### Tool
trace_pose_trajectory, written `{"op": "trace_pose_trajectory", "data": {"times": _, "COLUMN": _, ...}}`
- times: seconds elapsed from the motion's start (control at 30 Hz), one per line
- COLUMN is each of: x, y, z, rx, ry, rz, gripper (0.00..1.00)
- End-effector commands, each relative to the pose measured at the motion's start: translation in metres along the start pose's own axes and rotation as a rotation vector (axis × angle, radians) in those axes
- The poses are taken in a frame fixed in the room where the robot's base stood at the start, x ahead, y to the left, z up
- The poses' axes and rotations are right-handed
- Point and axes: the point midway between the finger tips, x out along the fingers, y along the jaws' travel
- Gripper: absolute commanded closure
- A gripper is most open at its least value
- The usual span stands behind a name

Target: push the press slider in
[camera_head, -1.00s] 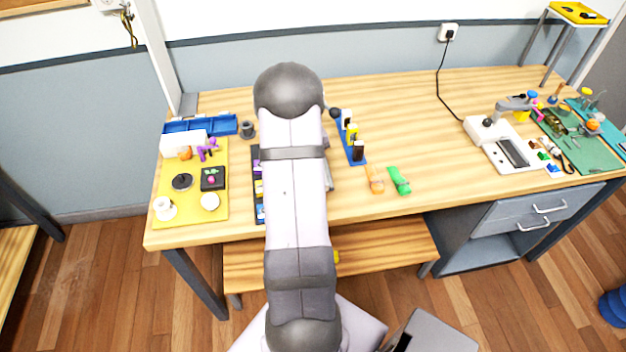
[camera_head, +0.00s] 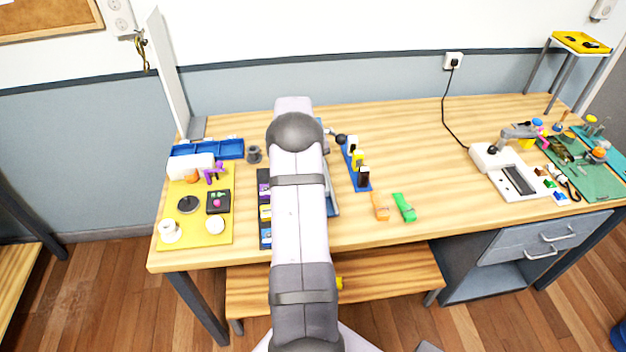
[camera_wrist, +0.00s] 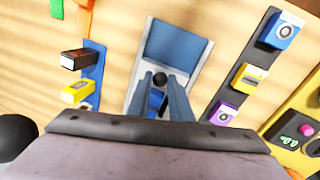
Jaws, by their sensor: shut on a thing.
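The press (camera_wrist: 196,49) is a grey frame with a blue plate, in the middle of the wrist view. A black round knob (camera_wrist: 160,79) stands on its slider, with a dark stem below and a blue part behind. My gripper (camera_wrist: 161,84) has its two blue-grey fingers on either side of this knob, shut on it. The lower part of the slider is hidden between the fingers. In the head view my arm covers the gripper and most of the press; only the press's grey right edge (camera_head: 333,200) shows.
A blue rail (camera_head: 350,165) with black, yellow and white blocks stands right of the press. A dark rail (camera_head: 265,225) with coloured blocks stands left. Orange (camera_head: 380,207) and green (camera_head: 404,208) pieces lie near the front edge. The table's middle right is clear.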

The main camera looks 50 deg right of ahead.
Motion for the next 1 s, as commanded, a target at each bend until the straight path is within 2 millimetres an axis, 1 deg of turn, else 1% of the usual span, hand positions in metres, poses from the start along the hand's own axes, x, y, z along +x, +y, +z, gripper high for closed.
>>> {"op": "trace_pose_trajectory", "data": {"times": 0.03, "x": -0.004, "y": 0.002, "z": -0.006, "rx": 0.000, "ry": 0.019, "rz": 0.005, "gripper": 0.76}}
{"op": "trace_pose_trajectory", "data": {"times": 0.1, "x": -0.003, "y": 0.001, "z": -0.005, "rx": 0.000, "ry": 0.018, "rz": 0.004, "gripper": 0.63}}
{"op": "trace_pose_trajectory", "data": {"times": 0.4, "x": -0.003, "y": 0.001, "z": -0.003, "rx": 0.000, "ry": 0.012, "rz": 0.003, "gripper": 0.63}}
{"op": "trace_pose_trajectory", "data": {"times": 0.53, "x": -0.008, "y": 0.001, "z": -0.004, "rx": 0.001, "ry": 0.014, "rz": 0.003, "gripper": 0.63}}
{"op": "trace_pose_trajectory", "data": {"times": 0.67, "x": -0.021, "y": 0.001, "z": -0.004, "rx": 0.001, "ry": 0.016, "rz": 0.004, "gripper": 0.63}}
{"op": "trace_pose_trajectory", "data": {"times": 0.9, "x": -0.054, "y": 0.000, "z": -0.004, "rx": 0.000, "ry": 0.017, "rz": 0.004, "gripper": 0.63}}
{"op": "trace_pose_trajectory", "data": {"times": 1.0, "x": -0.065, "y": 0.000, "z": -0.004, "rx": 0.000, "ry": 0.016, "rz": 0.003, "gripper": 0.63}}
